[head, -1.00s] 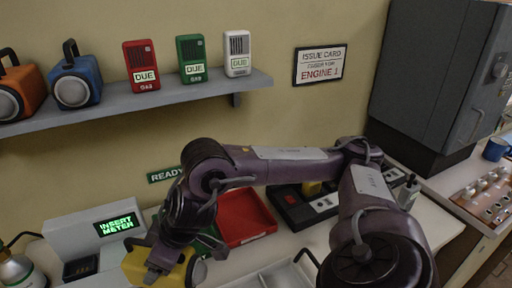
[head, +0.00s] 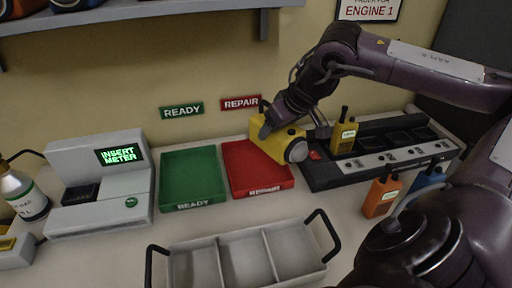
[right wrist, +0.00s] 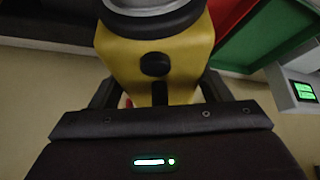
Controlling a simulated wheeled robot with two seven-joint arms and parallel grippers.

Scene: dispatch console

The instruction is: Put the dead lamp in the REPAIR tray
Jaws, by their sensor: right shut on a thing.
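My right gripper (head: 276,122) is shut on the yellow lamp (head: 284,145), at the right back part of the red REPAIR tray (head: 258,176). The lamp has a round grey-rimmed lens facing front right. It overlaps the tray's right back edge in the head view; I cannot tell if it touches the tray. In the right wrist view the yellow lamp (right wrist: 157,55) fills the space between the fingers, with its dark knob and lens rim showing. My left gripper is not in view.
The green READY tray (head: 192,178) stands left of the red tray. A charger rack (head: 375,160) with a yellow radio (head: 343,134) is close on the right. A grey divided carrier (head: 243,258) stands in front. A meter station (head: 98,180) is at left.

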